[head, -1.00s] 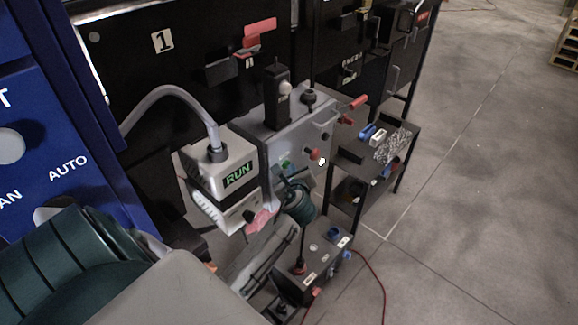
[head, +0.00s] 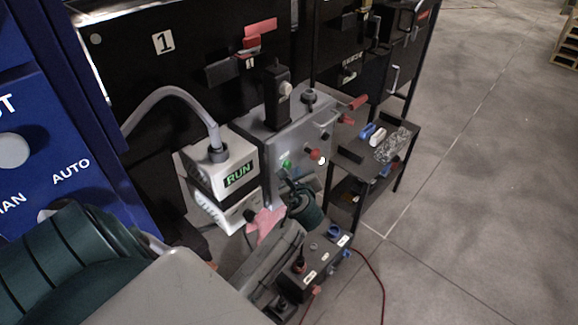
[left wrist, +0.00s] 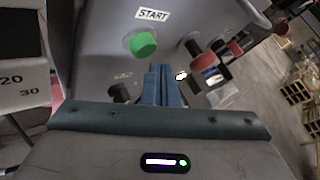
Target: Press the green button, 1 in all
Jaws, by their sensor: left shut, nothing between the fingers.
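The green button (head: 286,164) sits on the front of a grey control box (head: 262,128). In the left wrist view the green button (left wrist: 143,44) is a round cap below a START label (left wrist: 153,15). My left gripper (head: 290,181) is just below the button in the head view. In the left wrist view its blue fingertips (left wrist: 163,72) are shut with nothing between them, below and slightly right of the button. A visible gap separates them from the cap in that picture. My right gripper is not in view.
A red knob (head: 313,154) and other controls share the box front. A white unit reading RUN (head: 238,174) stands to the left. A black box with knobs (head: 318,264) is below the arm. A shelf with small items (head: 352,150) is at the right; open floor lies beyond.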

